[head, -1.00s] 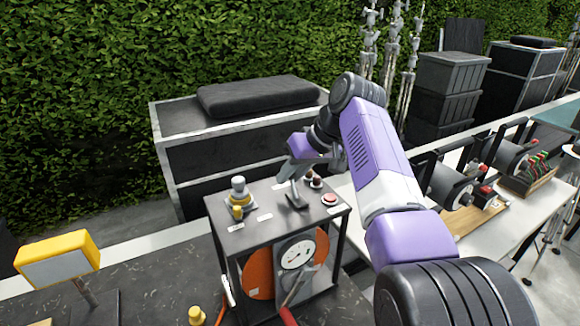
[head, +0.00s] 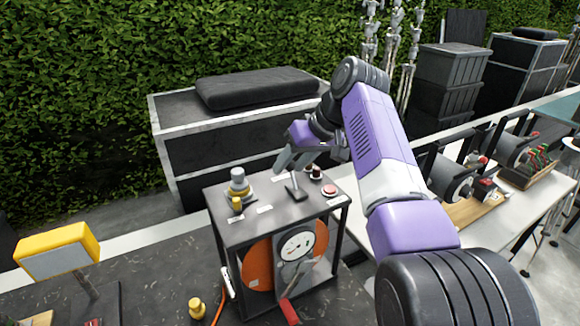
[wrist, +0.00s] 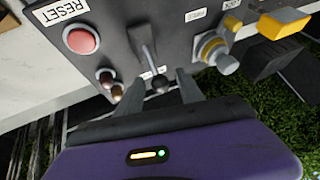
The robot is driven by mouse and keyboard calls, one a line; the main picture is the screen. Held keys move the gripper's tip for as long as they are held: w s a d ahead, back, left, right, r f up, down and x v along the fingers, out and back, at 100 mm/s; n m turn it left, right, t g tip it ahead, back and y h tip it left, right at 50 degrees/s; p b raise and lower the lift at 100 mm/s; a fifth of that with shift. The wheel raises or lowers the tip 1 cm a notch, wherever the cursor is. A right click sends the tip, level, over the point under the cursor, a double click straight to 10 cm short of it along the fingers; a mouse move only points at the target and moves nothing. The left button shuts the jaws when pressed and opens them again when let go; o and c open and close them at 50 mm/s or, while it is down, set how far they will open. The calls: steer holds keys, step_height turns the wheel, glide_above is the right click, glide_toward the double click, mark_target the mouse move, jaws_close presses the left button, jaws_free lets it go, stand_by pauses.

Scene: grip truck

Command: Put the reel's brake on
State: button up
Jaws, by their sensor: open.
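The reel (head: 258,265) is an orange disc inside a dark frame stand, with a round white dial (head: 297,245) in front. A grey arm with a red handle (head: 290,312) hangs at the stand's front. On the stand's dark top panel a thin metal lever (head: 293,188) stands up from a slotted plate. In the wrist view the lever (wrist: 147,55) ends in a dark ball knob (wrist: 160,84). My gripper (head: 293,160) is open above the panel; in the wrist view its fingers (wrist: 161,88) are apart, one on each side of the knob. I cannot tell whether they touch it.
The panel also carries a red RESET button (wrist: 81,39), small dark knobs (wrist: 110,84) and a yellow-and-grey knob (wrist: 217,50). A black case (head: 240,130) stands behind. A yellow-headed post (head: 57,250) is at left, a white table (head: 480,225) at right.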

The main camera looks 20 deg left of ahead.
steer(key=b+v, duration=0.2)
steer(key=v, duration=0.4)
steer(key=shift+d+r, duration=0.15)
steer(key=shift+r, duration=0.15)
